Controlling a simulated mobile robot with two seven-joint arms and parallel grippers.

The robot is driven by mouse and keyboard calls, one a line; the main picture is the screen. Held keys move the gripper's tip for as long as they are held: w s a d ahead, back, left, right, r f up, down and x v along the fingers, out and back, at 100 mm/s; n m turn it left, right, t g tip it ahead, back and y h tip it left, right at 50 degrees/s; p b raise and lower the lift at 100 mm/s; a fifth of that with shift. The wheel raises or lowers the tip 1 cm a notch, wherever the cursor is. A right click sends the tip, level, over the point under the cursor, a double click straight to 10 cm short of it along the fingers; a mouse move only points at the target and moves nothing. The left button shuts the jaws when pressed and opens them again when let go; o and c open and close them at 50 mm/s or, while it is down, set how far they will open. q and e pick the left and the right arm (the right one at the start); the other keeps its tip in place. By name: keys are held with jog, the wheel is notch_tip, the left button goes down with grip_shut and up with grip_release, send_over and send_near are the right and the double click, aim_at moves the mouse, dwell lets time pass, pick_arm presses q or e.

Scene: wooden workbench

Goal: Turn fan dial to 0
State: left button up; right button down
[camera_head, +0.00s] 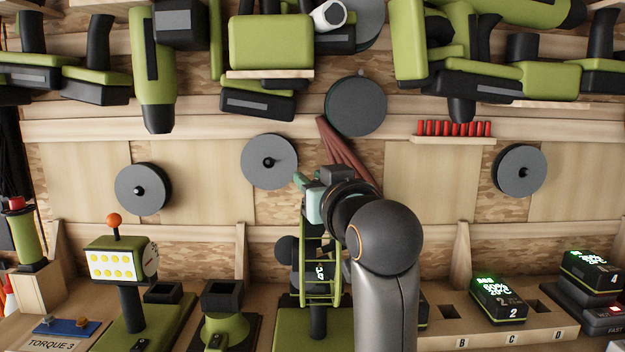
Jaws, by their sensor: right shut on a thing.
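The fan (318,299) looks to be the green-caged device on a green base at the lower middle of the camera_head view. A small lit display shows inside its cage. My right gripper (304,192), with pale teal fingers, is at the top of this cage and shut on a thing. That thing is mostly hidden by the fingers and wrist; by its place at the top of the fan it seems to be the dial. The dial's setting cannot be read. My left gripper is not in view.
A device with yellow lights (110,265), an orange knob and a side dial stands at left. Grey discs (143,188) hang on the wall, with green tools above. A battery charger (498,299) stands at right. My right arm blocks the bench right of the fan.

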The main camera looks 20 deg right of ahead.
jog(key=shift+a+r+n+y+p, duration=0.1)
jog(key=shift+n+y+p, duration=0.45)
jog(key=shift+y, duration=0.25)
jog(key=shift+a+r+n+y+p, duration=0.1)
jog(key=shift+n+y+p, duration=0.4)
jog(key=shift+y, duration=0.3)
jog(key=n+y, duration=0.1)
jog(key=y, duration=0.1)
jog(key=n+g+y+p, duration=0.1)
jog(key=shift+s+a+f+n+g+y, duration=0.1)
jog(key=shift+a+f+n+g+y, duration=0.05)
jog(key=shift+a+n+g+y, duration=0.2)
jog(key=n+y, duration=0.1)
jog(key=g+y, duration=0.1)
jog(key=n+g+y, duration=0.1)
jog(key=y, duration=0.1)
jog(key=shift+s+a+f+n, duration=0.1)
jog(key=shift+s+a+n, duration=0.1)
jog(key=shift+a+n, duration=0.1)
jog(key=shift+s+a+n+g+y, duration=0.15)
jog(key=shift+n+g+y, duration=0.6)
jog(key=shift+g, duration=0.25)
jog(key=shift+s+a+n+g+y, duration=0.15)
jog(key=shift+s+n+g+y, duration=0.05)
jog(key=shift+n+g+y, duration=0.65)
jog(key=shift+s+a+n+g+y, duration=0.15)
jog(key=shift+n+g+y, duration=0.5)
jog(key=shift+g, duration=0.45)
jog(key=c, duration=0.7)
grip_release()
